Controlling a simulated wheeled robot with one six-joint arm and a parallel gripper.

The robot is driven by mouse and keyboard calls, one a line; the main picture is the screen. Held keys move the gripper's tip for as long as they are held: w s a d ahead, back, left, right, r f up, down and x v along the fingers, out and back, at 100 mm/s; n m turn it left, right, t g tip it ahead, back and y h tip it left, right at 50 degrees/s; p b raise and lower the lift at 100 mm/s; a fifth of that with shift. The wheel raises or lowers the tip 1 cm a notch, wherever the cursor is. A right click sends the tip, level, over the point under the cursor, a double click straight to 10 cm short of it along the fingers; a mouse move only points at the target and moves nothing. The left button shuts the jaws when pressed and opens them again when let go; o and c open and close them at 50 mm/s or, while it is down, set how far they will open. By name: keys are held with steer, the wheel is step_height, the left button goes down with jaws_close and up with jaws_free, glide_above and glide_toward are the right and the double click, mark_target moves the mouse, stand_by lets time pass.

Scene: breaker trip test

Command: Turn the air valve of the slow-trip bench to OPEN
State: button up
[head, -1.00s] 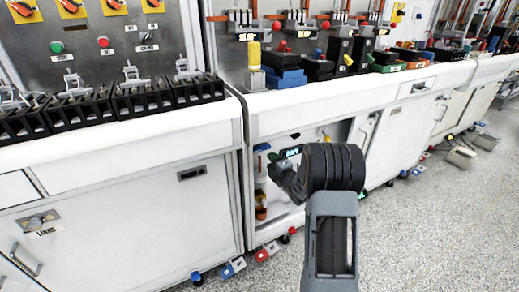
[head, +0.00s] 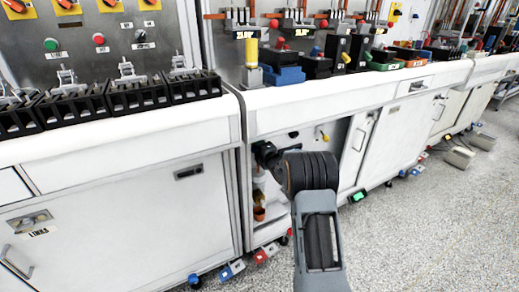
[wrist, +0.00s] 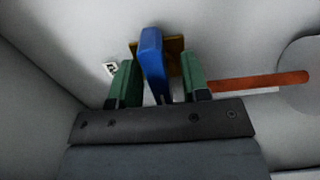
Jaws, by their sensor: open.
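In the wrist view a blue handle (wrist: 153,55), apparently the air valve's, stands in front of a brownish-yellow plate (wrist: 176,58) on a pale wall. My gripper (wrist: 160,76) has its two green fingers on either side of the handle, with a visible gap on each side. It is open and not clamped on it. In the head view my gripper (head: 263,153) reaches into the open cabinet under the bench (head: 345,98) and is partly hidden by my wrist. The blue handle cannot be made out there.
A red-brown and white strip (wrist: 258,83) lies to the right of the fingers, and a small marked tag (wrist: 111,69) to the left. A yellow-tipped part (head: 324,136) sits inside the cabinet. Colored pedals (head: 231,270) lie on the floor along the bench fronts.

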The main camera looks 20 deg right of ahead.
jaws_close()
steer(key=shift+m, duration=0.3)
steer(key=m, duration=0.3)
steer(key=shift+m+b, duration=0.3)
steer(key=shift+m, duration=0.1)
steer(key=m, duration=0.4)
steer(key=shift+m, duration=0.3)
steer(key=m+p, duration=0.1)
steer(key=m, duration=0.3)
steer(key=shift+p, duration=0.35)
steer(key=m+p, duration=0.1)
steer(key=m, duration=0.3)
steer(key=shift+m, duration=0.3)
